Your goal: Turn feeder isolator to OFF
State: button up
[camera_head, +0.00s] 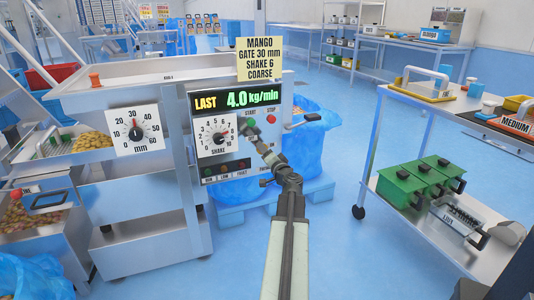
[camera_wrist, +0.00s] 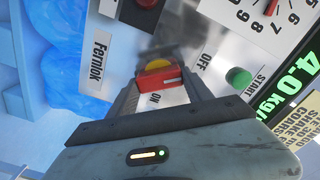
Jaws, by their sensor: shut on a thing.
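The isolator is a red handle (camera_wrist: 158,79) on a yellow base (camera_wrist: 158,65), set on the light control panel (camera_head: 208,168). In the wrist view the OFF label (camera_wrist: 207,60) is to the right of the handle and slightly above it. The ON label (camera_wrist: 155,98) is just below it. The red handle lies nearly crosswise in that picture; I cannot tell which label it points to. My gripper (camera_wrist: 165,77) is shut on the handle, one finger at each side. In the head view my gripper (camera_head: 256,136) is at the panel's right side and hides the isolator.
A green START button (camera_wrist: 238,77) is close to my right finger in the wrist view. The shake dial (camera_head: 219,137) is left of my gripper in the head view. A blue-lined bin (camera_head: 315,140) stands behind. A trolley with green boxes (camera_head: 405,185) is at the right.

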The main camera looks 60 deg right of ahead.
dwell(0.3)
jog(key=o, duration=1.4)
jog(key=shift+f, duration=0.1)
jog(key=shift+c, duration=0.2)
jog(key=v, duration=0.8)
jog(key=shift+w, duration=0.1)
